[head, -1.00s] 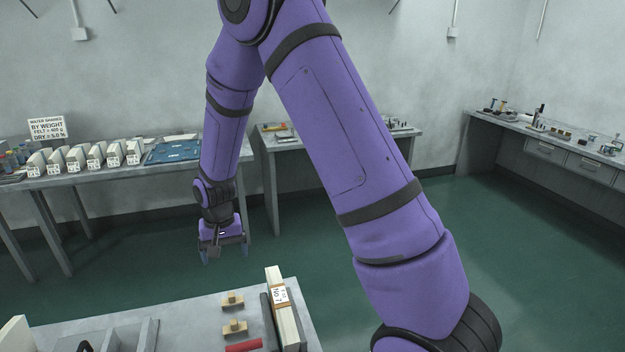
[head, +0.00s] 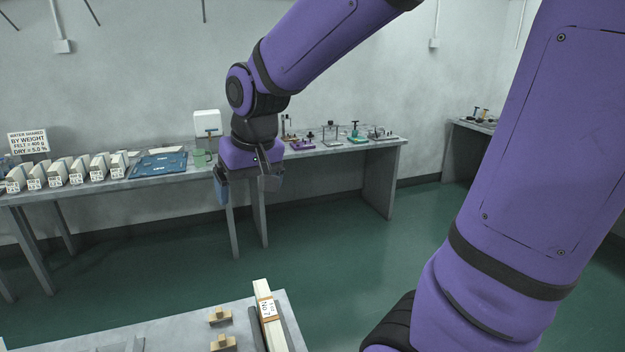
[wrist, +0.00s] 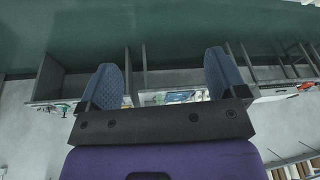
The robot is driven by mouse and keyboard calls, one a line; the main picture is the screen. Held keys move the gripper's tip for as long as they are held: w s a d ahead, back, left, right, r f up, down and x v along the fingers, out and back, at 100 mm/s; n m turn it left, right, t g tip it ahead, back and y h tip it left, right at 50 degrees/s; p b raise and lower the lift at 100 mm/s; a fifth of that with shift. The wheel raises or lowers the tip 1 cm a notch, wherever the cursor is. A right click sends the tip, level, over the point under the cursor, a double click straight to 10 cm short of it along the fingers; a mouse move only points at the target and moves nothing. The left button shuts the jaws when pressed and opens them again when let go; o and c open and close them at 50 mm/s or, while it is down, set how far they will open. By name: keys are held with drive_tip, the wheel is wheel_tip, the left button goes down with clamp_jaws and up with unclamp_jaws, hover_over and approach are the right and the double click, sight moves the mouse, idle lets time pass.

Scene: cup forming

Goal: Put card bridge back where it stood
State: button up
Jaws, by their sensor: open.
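My gripper (head: 247,187) is open and empty, high in front of the back bench, with its fingers pointing down. In the wrist view its two blue-grey pads stand wide apart (wrist: 163,82) with nothing held between them. I cannot tell for certain which thing is the card bridge. Two small tan wooden pieces (head: 221,316) lie on the near bench (head: 185,330), well below and nearer than my gripper. A long pale stack (head: 269,318) with an orange-and-white label lies beside them at the bench's right edge.
The back bench (head: 345,153) carries several small tools, including a green-based one (head: 356,135) and a purple one (head: 302,145). The left bench holds a row of white labelled blocks (head: 55,176) and a blue mat (head: 160,163). Green floor (head: 345,250) lies open between benches.

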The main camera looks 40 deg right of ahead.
drive_tip(key=s+d+r+t, duration=0.1)
drive_tip(key=s+r, duration=0.1)
drive_tip(key=s, duration=0.5)
drive_tip(key=s+r+n+t, duration=0.1)
drive_tip(key=s+r, duration=0.2)
drive_tip(key=s, duration=0.4)
drive_tip(key=shift+s+d+r+n, duration=0.25)
drive_tip(key=shift+s+d+n, duration=0.05)
drive_tip(key=shift+s+d, duration=0.1)
